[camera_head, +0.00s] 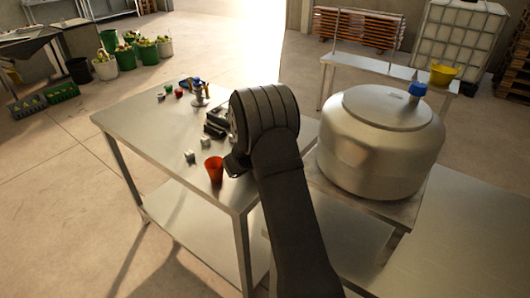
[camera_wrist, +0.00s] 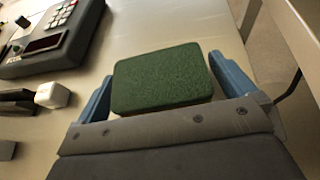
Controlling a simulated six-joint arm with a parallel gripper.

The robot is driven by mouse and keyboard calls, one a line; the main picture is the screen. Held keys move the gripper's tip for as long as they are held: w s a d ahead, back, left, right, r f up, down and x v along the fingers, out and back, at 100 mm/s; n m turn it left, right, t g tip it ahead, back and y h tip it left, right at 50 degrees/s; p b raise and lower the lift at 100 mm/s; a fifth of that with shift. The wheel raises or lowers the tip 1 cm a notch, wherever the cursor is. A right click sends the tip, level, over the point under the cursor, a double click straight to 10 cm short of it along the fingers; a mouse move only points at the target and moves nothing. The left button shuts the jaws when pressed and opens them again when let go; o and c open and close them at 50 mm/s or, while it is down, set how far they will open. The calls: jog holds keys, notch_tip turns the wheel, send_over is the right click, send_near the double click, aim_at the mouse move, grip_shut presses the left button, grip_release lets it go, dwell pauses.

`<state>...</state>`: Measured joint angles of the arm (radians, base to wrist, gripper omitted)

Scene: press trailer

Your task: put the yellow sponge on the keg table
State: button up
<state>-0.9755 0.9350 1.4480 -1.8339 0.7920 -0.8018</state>
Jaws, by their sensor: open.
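In the head view my arm hides the sponge and most of my gripper. The keg table (camera_head: 378,208) is at the right, with a big steel keg (camera_head: 385,150) covering most of its top.
The worktable (camera_head: 150,125) also holds an orange cup (camera_head: 214,171), small white cubes and a keypad device (camera_wrist: 50,38). A blue cap (camera_head: 418,89) tops the keg. A bare strip of keg table shows along its front edge. A yellow bowl (camera_head: 444,74) stands on a bench behind.

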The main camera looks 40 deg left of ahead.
jog(key=c, duration=0.9)
jog(key=shift+c, duration=0.2)
jog(key=shift+r, duration=0.4)
jog(key=r, duration=0.4)
jog(key=shift+w+d, duration=0.15)
jog(key=shift+d, duration=0.2)
jog(key=w+d+r, duration=0.2)
jog(key=d+r, duration=0.4)
jog(key=d, duration=0.5)
jog(key=s+d+r+n+g+y, duration=0.2)
jog(key=s+r+n+y, duration=0.4)
jog(key=s+r, duration=0.5)
jog(key=shift+s+d+n+g+y, duration=0.25)
jog(key=shift+s+g+y, duration=0.2)
jog(key=shift+s, duration=0.35)
